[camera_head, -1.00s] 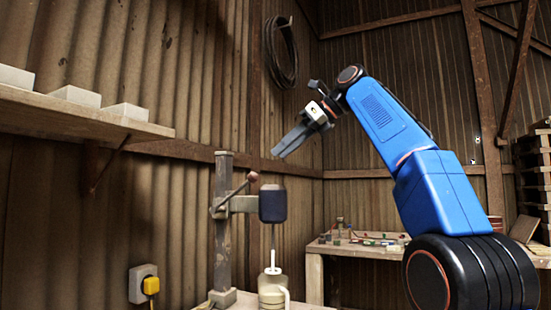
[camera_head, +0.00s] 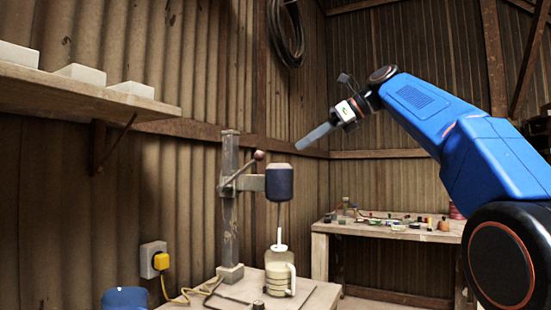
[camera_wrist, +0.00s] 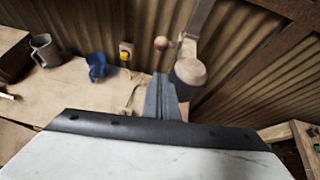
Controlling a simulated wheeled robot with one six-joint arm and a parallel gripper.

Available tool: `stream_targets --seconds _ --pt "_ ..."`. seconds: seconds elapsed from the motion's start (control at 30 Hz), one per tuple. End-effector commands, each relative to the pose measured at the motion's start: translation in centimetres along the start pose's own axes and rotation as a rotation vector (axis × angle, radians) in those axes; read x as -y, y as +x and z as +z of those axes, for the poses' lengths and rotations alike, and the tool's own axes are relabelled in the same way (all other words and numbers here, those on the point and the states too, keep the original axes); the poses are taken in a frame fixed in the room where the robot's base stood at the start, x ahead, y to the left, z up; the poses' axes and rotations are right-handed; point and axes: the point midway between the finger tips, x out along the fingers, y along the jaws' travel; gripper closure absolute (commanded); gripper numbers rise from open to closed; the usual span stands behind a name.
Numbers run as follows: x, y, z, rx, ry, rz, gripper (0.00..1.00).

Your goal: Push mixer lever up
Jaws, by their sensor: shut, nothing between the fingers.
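The mixer stands on a wooden table, with a grey post (camera_head: 230,205) and a dark cylindrical head (camera_head: 279,182). Its lever (camera_head: 240,170) slants up to the right from the post and ends in a reddish-brown ball knob (camera_head: 259,155). In the wrist view the knob (camera_wrist: 161,43) shows beyond the fingers, left of the head (camera_wrist: 189,72). My gripper (camera_head: 300,147) is shut and empty, above and to the right of the head in the head view, apart from the knob. Its closed fingers (camera_wrist: 161,80) point toward the mixer in the wrist view.
A cream jug (camera_head: 280,272) stands under the mixer head. A blue cup (camera_wrist: 96,66) and a grey mug (camera_wrist: 44,50) are on the table. A wooden shelf (camera_head: 85,97) with pale blocks juts from the left wall. A second bench (camera_head: 385,230) holds small items.

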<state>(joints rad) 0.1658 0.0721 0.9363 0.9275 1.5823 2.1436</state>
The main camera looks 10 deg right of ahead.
Motion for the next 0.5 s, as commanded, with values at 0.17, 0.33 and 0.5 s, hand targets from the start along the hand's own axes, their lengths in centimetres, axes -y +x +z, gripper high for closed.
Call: stream_targets --seconds 0.17,0.33,0.5 --pt "-0.1 -0.1 -2.5 0.036 -0.025 -0.008 1.0" --pt "-0.2 0.1 -3.4 0.051 -0.038 -0.011 1.0" --pt "-0.2 1.3 -3.4 0.053 -0.04 -0.01 1.0"
